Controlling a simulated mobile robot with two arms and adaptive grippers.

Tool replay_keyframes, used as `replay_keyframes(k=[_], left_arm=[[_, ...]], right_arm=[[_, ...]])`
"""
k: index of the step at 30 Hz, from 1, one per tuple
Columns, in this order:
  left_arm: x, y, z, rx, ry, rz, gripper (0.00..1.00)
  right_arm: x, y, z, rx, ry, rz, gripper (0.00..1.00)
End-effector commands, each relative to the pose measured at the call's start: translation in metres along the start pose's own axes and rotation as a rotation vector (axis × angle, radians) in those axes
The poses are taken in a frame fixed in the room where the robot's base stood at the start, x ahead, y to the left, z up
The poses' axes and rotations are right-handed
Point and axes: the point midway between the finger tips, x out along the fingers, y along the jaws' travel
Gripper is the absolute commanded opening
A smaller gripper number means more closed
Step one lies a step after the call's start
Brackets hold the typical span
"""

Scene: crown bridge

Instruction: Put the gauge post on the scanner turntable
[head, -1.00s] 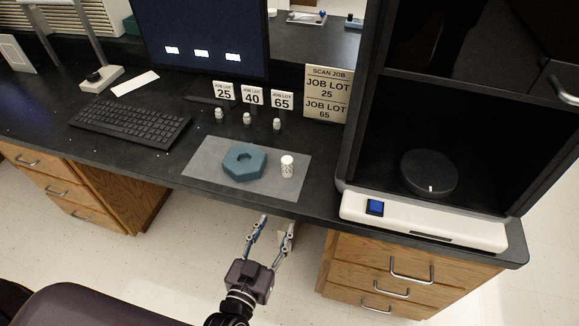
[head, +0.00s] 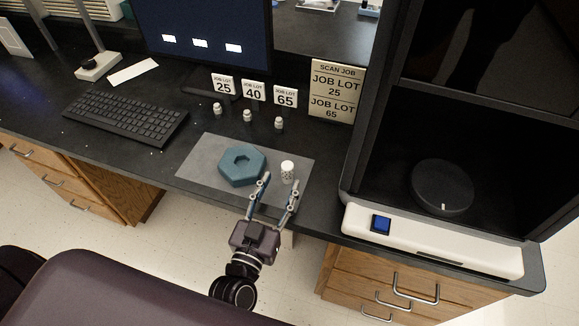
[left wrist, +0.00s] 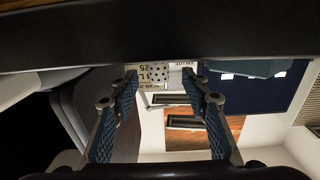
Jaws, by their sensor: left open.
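The gauge post (head: 288,171) is a small white cylinder with dark dots, upright on the grey mat (head: 205,160), just right of the teal hexagonal block (head: 233,172). My left gripper (head: 280,190) is open and empty at the mat's front edge, its fingertips just short of the post. The scanner turntable (head: 442,185) is a bare black disc inside the dark scanner at the right. My right gripper is not in view.
Several small pieces (head: 248,116) stand behind the mat before lot cards 25, 40 and 65. A scan job sign (head: 337,90) stands behind. The scanner's white front ledge (head: 430,240) has a blue button (head: 381,223). A keyboard (head: 125,118) lies at left.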

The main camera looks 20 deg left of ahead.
Motion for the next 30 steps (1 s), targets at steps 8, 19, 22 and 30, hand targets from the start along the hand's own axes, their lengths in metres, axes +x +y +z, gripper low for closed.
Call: replay_keyframes(k=[8,19,22,30], left_arm=[[0.034,0.002,-0.004,-0.002,0.002,-0.001,0.43],[0.060,0.002,-0.002,-0.001,-0.001,0.000,0.43],[0.060,0.002,-0.002,0.000,-0.001,0.000,0.43],[0.060,0.002,-0.002,0.000,-0.001,0.000,0.15]], right_arm=[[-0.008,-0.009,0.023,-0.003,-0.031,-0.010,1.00],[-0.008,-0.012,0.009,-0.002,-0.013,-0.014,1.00],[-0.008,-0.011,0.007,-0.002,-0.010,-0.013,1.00],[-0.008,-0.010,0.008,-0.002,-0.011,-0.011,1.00]])
